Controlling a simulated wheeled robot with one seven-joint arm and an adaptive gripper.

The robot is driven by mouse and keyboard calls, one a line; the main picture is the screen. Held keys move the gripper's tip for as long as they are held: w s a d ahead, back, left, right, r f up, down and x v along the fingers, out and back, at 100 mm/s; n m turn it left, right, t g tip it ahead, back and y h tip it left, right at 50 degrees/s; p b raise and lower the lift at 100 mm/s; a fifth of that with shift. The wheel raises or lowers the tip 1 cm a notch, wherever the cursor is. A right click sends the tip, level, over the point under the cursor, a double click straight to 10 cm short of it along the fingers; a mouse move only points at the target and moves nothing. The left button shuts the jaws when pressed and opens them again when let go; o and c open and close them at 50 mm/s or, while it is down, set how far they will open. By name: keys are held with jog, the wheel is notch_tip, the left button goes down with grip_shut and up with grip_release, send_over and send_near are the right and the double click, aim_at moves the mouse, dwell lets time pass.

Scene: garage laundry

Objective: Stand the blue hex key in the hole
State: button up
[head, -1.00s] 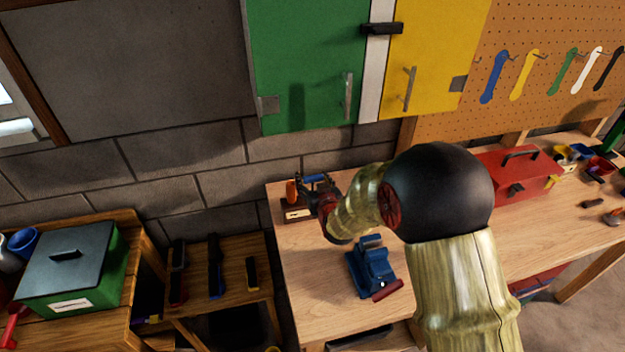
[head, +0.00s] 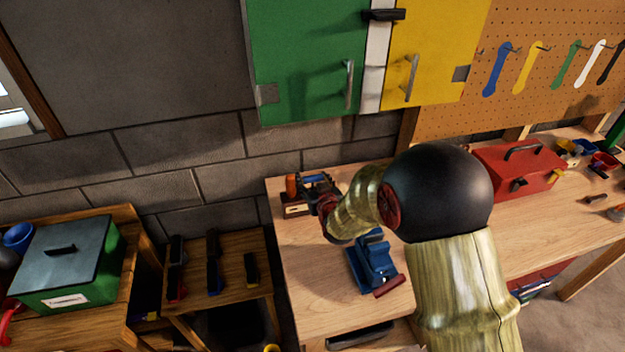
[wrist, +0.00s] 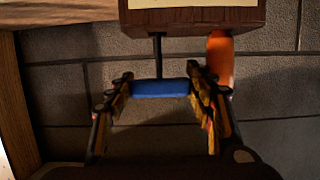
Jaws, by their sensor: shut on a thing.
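The blue hex key (wrist: 160,88) has a blue handle lying crosswise between my fingertips. Its thin black shaft runs from the handle to the wooden block (wrist: 193,20). The wrist view appears upside down, so the shaft points down at the block. I cannot tell whether the shaft's end is in a hole, as the hole is hidden. My gripper (wrist: 161,89) is shut on the handle. In the head view my gripper (head: 319,181) is over the block (head: 292,210) at the bench's back left corner, and the key is mostly hidden.
An orange handle (wrist: 220,60) stands in the block, close beside one finger. A blue vise (head: 372,263) is on the bench in front of my gripper. A red toolbox (head: 520,170) is farther right. The brick wall (head: 230,185) is close behind the block.

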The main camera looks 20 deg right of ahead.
jog(key=shift+f, duration=0.25)
jog(key=shift+f+b, duration=0.35)
jog(key=shift+b, duration=0.2)
jog(key=shift+f+b, duration=1)
jog(key=shift+f, duration=0.1)
